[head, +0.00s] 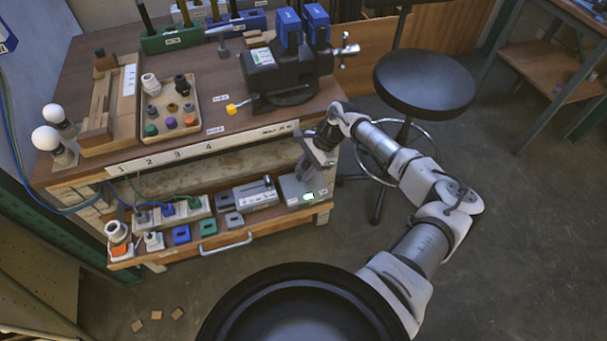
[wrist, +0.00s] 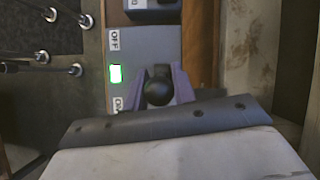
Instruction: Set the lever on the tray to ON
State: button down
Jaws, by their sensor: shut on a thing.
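The lever box is a grey box (head: 297,188) at the right end of the lower tray (head: 250,222). In the wrist view the box (wrist: 140,45) has an OFF label at the top, a lit green lamp (wrist: 116,74) and a partly covered ON label (wrist: 118,103). The lever's round black knob (wrist: 158,92) sits between the fingers of my gripper (wrist: 165,85), nearer the ON label than the OFF label. My gripper (head: 318,158) is shut on the lever from above. It hides the lever in the head view.
A grey box with a slider (head: 254,194) stands left of the lever box. Blue and green blocks and sockets fill the tray further left. The bench top with a black vise (head: 285,70) overhangs behind. A round stool (head: 425,80) stands to the right.

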jog(key=shift+w+d+f+g+y+b, duration=0.2)
jog(key=shift+y+b, duration=0.45)
jog(key=shift+b, duration=1.15)
jog(key=shift+d+f+g+y+b, duration=0.3)
jog(key=shift+y+b, duration=0.35)
jog(key=shift+b, duration=1.15)
jog(key=shift+y+b, duration=0.3)
jog(key=shift+b, duration=0.35)
jog(key=shift+r, duration=0.25)
jog(key=shift+d, duration=0.1)
jog(key=c, duration=1.2)
grip_release()
jog(key=shift+o, duration=0.2)
jog(key=shift+d, duration=0.1)
jog(key=b+v, duration=0.3)
jog(key=v, duration=1)
jog(key=shift+w+d+r, duration=0.2)
jog(key=shift+d, duration=0.05)
